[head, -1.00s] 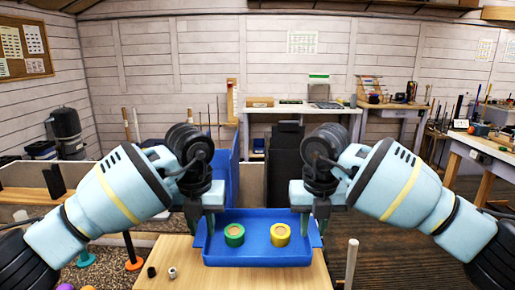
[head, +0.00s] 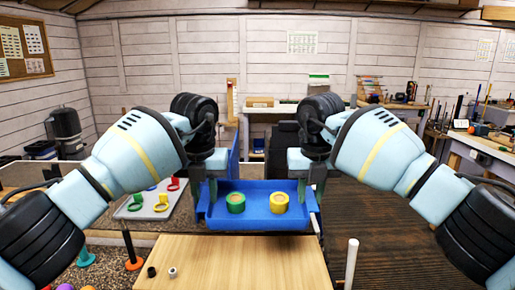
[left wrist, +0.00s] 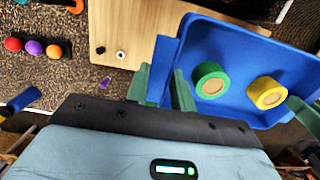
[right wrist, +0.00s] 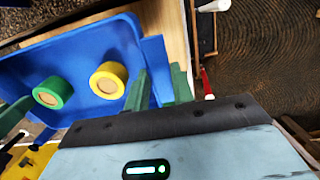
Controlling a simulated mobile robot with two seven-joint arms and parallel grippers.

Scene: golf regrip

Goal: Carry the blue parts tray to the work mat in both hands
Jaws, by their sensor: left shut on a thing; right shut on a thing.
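The blue parts tray (head: 258,222) hangs roughly level between my grippers, beyond the far edge of the wooden table top in the head view. A green ring-shaped roll (head: 235,203) and a yellow one (head: 279,203) sit apart inside it. My left gripper (head: 212,192) is shut on the tray's left end; the left wrist view shows its green fingers (left wrist: 163,88) at the rim. My right gripper (head: 303,192) is shut on the right end, also seen in the right wrist view (right wrist: 159,90). I cannot pick out the work mat with certainty.
The wooden table top (head: 230,262) carries a black cap (head: 151,271) and a white cap (head: 172,272). A white post (head: 351,262) stands at its right. A pale board (head: 135,211) with coloured rings lies left of the tray. Dark floor is open at right.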

